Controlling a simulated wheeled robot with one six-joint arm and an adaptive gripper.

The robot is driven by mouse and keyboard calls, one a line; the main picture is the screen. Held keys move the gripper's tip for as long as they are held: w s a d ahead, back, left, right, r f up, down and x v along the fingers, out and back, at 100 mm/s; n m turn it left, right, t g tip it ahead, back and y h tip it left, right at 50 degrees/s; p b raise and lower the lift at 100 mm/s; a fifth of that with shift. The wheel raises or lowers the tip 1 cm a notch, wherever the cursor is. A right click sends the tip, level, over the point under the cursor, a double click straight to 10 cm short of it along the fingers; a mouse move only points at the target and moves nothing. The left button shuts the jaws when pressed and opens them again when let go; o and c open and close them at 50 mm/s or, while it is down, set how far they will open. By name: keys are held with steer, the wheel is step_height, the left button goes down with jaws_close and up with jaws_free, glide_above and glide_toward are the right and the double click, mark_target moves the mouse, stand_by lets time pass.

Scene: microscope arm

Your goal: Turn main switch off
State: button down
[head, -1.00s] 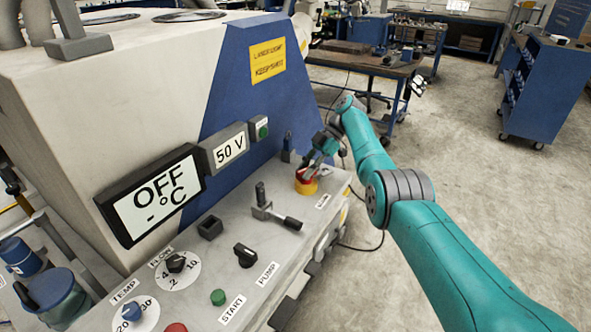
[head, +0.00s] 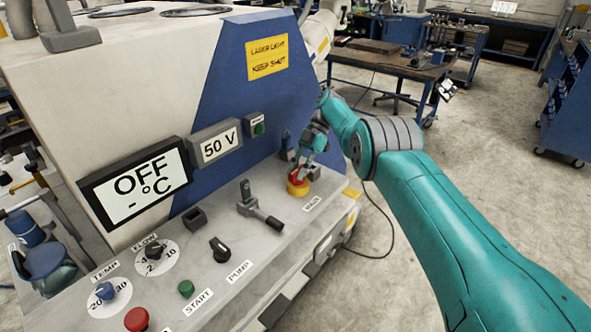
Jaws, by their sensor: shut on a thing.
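The main switch (head: 298,189) is a red handle on a yellow round base at the far right end of the grey sloping panel. A label reading MAIN (head: 312,204) lies beside it. My gripper (head: 301,174) reaches down from the upper right and is shut on the red handle. Its fingers hide part of the handle, so I cannot tell the handle's exact angle. A smaller display (head: 219,146) reads 50 V.
A black lever (head: 260,208) stands left of the switch. A pump knob (head: 219,250), green start button (head: 186,288), flow dial (head: 154,254), temp dial (head: 107,293) and red button (head: 137,319) sit nearer. A dark-blue upright part (head: 286,145) stands close behind my gripper.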

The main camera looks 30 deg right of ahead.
steer(key=shift+w+d+r, duration=0.1)
steer(key=shift+w+r, duration=0.05)
stand_by(0.3)
steer(key=c, duration=1)
jaws_free()
